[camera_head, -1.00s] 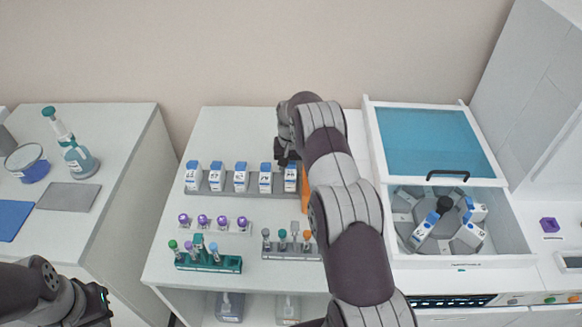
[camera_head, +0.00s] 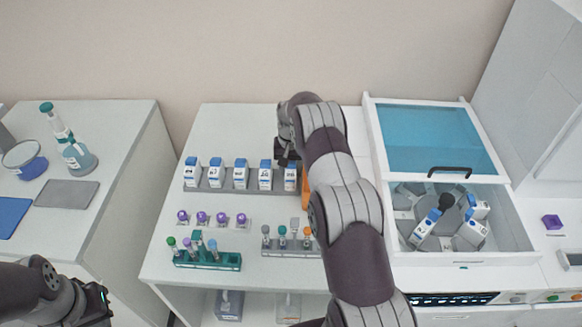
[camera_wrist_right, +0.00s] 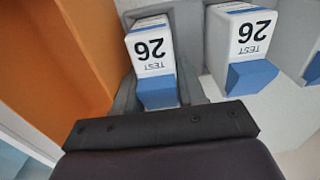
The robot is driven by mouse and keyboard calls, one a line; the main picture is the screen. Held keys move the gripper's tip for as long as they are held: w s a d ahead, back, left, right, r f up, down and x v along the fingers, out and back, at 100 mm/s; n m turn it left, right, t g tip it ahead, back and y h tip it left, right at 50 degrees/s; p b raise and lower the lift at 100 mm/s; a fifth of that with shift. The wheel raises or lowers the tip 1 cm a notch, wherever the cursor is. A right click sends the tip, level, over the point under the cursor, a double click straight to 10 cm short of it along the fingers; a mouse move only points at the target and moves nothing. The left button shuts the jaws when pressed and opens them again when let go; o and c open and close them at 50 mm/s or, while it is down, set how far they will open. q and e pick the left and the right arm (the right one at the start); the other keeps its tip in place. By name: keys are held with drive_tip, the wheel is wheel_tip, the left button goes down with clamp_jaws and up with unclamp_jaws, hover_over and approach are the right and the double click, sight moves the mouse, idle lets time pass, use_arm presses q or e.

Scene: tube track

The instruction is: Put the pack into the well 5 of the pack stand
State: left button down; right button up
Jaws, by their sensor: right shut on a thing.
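The pack stand (camera_head: 228,188) is a long grey rack holding a row of white packs with blue caps. The pack (camera_head: 290,178) is upright in the rightmost well. In the right wrist view, the pack (camera_wrist_right: 150,50) is marked TEST 26, and its blue-capped end lies between the fingers. My right gripper (camera_head: 287,160) is shut on this pack, partly hidden by my right arm. The lower end of the pack is inside the stand, but I cannot tell whether it touches the bottom. My left gripper (camera_head: 104,300) is at the lower left, away from the stand; its fingers are unclear.
A neighbouring pack (camera_wrist_right: 245,45) stands close beside the held one. An orange block (camera_head: 305,190) is right of the stand. Purple-capped tubes (camera_head: 202,217) and a green tube rack (camera_head: 208,259) are in front. An open drawer (camera_head: 462,258) with a rotor holding packs is at right.

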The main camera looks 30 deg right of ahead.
drive_tip(key=o, duration=1.1)
drive_tip(key=shift+o, duration=1)
drive_tip(key=shift+w+a, duration=0.1)
drive_tip(key=shift+r, duration=0.1)
